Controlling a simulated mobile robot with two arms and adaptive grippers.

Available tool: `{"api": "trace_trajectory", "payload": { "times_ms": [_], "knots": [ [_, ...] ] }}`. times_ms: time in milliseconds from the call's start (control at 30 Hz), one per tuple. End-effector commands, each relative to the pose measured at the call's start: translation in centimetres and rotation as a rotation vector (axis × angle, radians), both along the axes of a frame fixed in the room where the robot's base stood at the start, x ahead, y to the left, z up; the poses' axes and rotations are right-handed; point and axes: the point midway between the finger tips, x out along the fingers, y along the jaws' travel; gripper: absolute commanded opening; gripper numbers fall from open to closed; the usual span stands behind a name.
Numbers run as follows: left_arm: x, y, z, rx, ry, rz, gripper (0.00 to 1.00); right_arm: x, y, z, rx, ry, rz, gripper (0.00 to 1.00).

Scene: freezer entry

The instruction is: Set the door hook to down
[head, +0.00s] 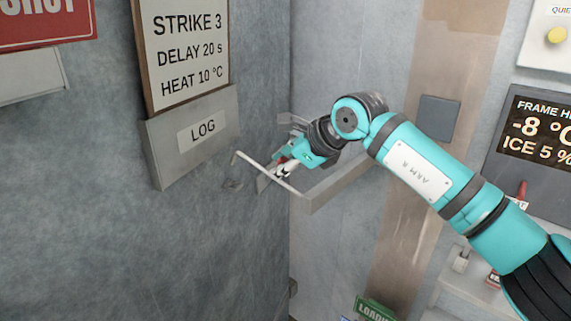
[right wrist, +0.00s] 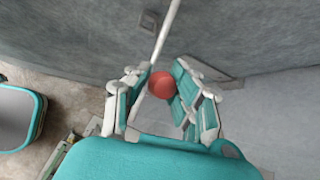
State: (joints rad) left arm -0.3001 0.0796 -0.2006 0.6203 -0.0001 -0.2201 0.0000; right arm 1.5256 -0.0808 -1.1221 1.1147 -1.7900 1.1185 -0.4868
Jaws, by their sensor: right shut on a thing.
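The door hook (head: 270,174) is a thin pale rod in the head view, reaching out from beside a small plate near the wall corner. Its far left end bends down toward the grey wall. In the right wrist view the rod (right wrist: 165,38) runs down from the top, and a red ball knob (right wrist: 162,85) sits between the fingers. My right gripper (head: 281,166) is shut on the red knob; its fingers also show in the right wrist view (right wrist: 162,88). My left gripper is not in view.
A grey LOG box (head: 167,166) hangs on the left wall, under a sign (head: 187,50) reading STRIKE 3. A grey ledge (head: 335,185) sticks out just right of the hook. A frame heat display (head: 540,130) is at the right. The wall below the hook looks clear.

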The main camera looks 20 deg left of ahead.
Motion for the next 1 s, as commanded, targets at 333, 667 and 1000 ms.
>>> {"api": "trace_trajectory", "payload": {
  "times_ms": [333,667,1000],
  "knots": [
    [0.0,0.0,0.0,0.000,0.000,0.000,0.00,-0.2,0.2,-0.1,0.002,0.002,0.004,0.49],
    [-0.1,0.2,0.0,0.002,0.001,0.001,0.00,-0.2,-0.5,0.6,0.002,-0.001,0.001,0.49],
    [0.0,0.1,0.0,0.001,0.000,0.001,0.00,-2.2,-5.0,5.1,0.000,-0.002,0.002,0.49]
  ]
}}
